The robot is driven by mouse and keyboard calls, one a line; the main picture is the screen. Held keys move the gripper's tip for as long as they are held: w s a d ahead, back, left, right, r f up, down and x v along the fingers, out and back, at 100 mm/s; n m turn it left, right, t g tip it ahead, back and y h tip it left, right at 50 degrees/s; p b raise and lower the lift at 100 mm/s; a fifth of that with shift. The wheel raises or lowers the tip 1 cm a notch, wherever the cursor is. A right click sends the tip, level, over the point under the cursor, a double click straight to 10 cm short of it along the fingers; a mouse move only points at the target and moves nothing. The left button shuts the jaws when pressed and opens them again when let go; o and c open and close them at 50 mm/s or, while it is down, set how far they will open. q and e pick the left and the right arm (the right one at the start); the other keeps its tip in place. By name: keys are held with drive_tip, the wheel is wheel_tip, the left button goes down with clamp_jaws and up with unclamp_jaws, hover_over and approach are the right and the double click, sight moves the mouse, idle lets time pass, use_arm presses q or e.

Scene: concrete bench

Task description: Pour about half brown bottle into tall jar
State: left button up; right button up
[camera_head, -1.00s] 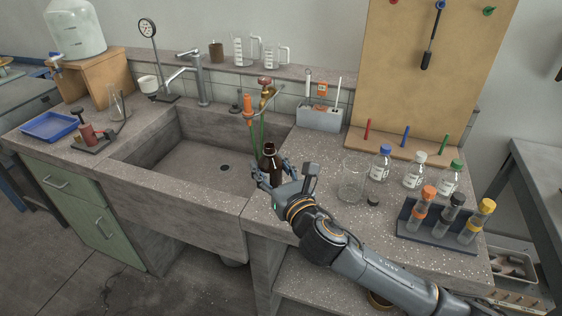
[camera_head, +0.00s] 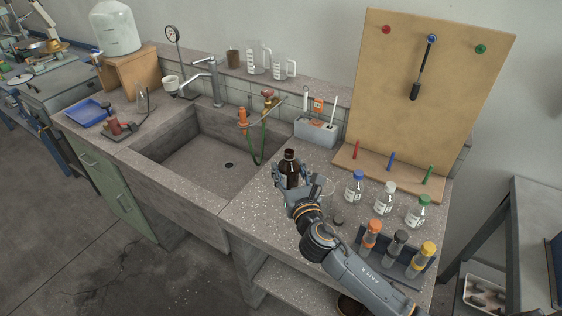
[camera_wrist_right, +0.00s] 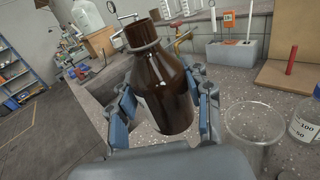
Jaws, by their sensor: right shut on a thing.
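The brown bottle (camera_head: 290,170) is dark glass with a narrow neck. My right gripper (camera_head: 297,185) is shut around its body, with a finger on each side; the wrist view also shows the bottle (camera_wrist_right: 165,90) between the fingers. It looks near upright in the head view, over the bench right of the sink. A clear, open glass jar (camera_wrist_right: 254,128) stands on the bench just right of the gripper in the wrist view, apart from the bottle, and looks empty. In the head view I cannot make the jar out clearly near the gripper. My left gripper is not in view.
A small black cap (camera_head: 337,221) lies on the bench. Bottles with blue (camera_head: 354,187), white (camera_head: 385,200) and green (camera_head: 418,211) caps stand to the right. A rack of capped tubes (camera_head: 410,271) is in front of them. The sink (camera_head: 205,163) is at left.

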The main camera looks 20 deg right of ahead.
sight(298, 176)
drive_tip(key=shift+s+d, duration=0.1)
drive_tip(key=shift+d, duration=0.15)
drive_tip(key=shift+f, duration=0.1)
drive_tip(key=shift+d+f+b, duration=0.1)
drive_tip(key=shift+f+b, duration=0.15)
drive_tip(key=shift+b, duration=0.1)
drive_tip(key=f+m+b, duration=0.1)
drive_tip(key=d+m+b, duration=0.1)
drive_tip(key=b, duration=0.1)
drive_tip(key=f+m+b, duration=0.1)
drive_tip(key=b, duration=0.1)
drive_tip(key=shift+d+f+m, duration=0.3)
drive_tip(key=shift+f+m, duration=0.05)
drive_tip(key=shift+m, duration=0.05)
drive_tip(key=shift+d+r+m, duration=0.1)
drive_tip(key=shift+d+m, duration=0.05)
drive_tip(key=shift+m, duration=0.15)
drive_tip(key=shift+r, duration=0.1)
drive_tip(key=shift+r+m+p, duration=0.55)
drive_tip(key=shift+m, duration=1.1)
drive_tip(key=shift+r+m+p, duration=0.5)
drive_tip(key=shift+m+p, duration=0.1)
drive_tip(key=shift+m, duration=1)
drive_tip(key=shift+r+m+p, duration=0.55)
drive_tip(key=shift+m, duration=1.1)
drive_tip(key=shift+r+m, duration=0.15)
drive_tip(key=shift+m, duration=0.25)
drive_tip(key=shift+a+r+m+p, duration=0.2)
drive_tip(key=shift+r+m+p, duration=0.2)
drive_tip(key=shift+m+p, duration=0.3)
